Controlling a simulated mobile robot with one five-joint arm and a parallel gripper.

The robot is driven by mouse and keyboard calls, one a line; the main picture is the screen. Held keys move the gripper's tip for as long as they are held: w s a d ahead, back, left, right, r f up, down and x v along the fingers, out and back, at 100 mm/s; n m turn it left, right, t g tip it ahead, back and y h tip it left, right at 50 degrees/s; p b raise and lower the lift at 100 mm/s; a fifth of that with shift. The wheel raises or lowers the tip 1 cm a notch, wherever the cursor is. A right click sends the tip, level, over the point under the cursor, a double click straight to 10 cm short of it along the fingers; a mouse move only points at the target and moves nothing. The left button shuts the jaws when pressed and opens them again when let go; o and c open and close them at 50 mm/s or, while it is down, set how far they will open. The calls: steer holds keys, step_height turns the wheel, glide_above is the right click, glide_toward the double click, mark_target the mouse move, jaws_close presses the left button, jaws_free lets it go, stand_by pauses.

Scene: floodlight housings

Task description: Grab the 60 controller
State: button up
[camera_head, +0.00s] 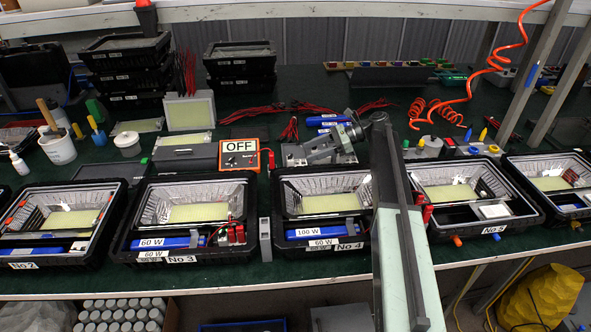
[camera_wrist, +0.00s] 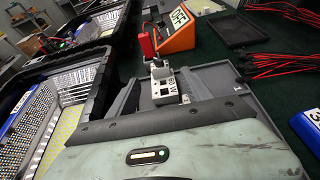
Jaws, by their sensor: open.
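A small pale block with a label that seems to read 60 W, the 60 controller (camera_wrist: 163,86), shows in the wrist view just beyond my gripper's body. My gripper (camera_wrist: 150,100) is open, with grey parts at its far end close to the block. Whether the jaws stand around the block or short of it I cannot tell. In the head view my gripper (camera_head: 318,150) reaches left, behind housing No 4 (camera_head: 350,246). I cannot make out the controller clearly there; my gripper may hide it.
The orange OFF box (camera_head: 240,155) stands left of my gripper, with a red connector (camera_wrist: 146,40) near it. Open housings line the bench front, including No 3 (camera_head: 180,258) and No 5 (camera_head: 490,230). Red leads (camera_wrist: 280,65) and blue packs (camera_head: 325,121) lie behind.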

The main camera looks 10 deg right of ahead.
mark_target(297, 164)
steer(key=b+x, duration=0.2)
steer(key=x, duration=0.3)
steer(key=shift+s+a+f, duration=0.1)
steer(key=shift+a+f, duration=0.15)
steer(key=shift+a, duration=0.05)
steer(key=shift+r, duration=0.1)
jaws_close()
